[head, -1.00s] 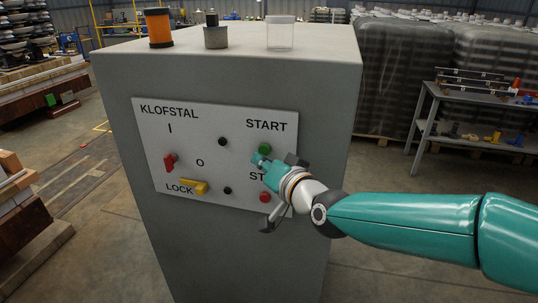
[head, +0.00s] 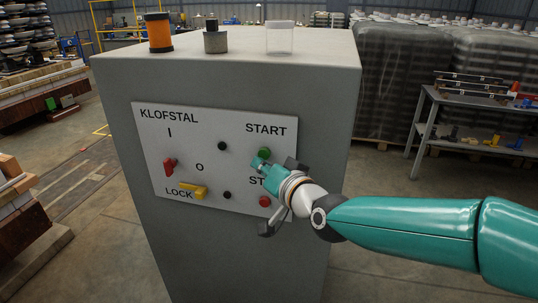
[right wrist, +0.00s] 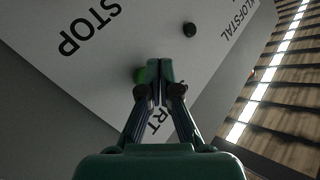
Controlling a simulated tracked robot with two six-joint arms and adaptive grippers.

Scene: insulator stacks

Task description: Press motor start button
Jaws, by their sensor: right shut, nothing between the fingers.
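The green start button (head: 264,153) is on the upper right of the white control panel (head: 222,121), under the word START. My right gripper (head: 257,163) is shut and empty, with its fingertips just below and in front of the button; I cannot tell whether they touch it. In the right wrist view the shut fingertips (right wrist: 160,66) overlap the green button (right wrist: 141,75), which is partly hidden behind them. The red button (head: 264,201) is lower right on the panel, below my gripper, which covers part of its label. My left gripper is not in view.
The panel also holds a red switch (head: 169,165), a yellow lock lever (head: 194,190) and black knobs. An orange cylinder (head: 159,32), a grey cylinder (head: 215,40) and a clear box (head: 280,37) stand on the grey cabinet (head: 330,65). A metal workbench (head: 425,110) stands at right.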

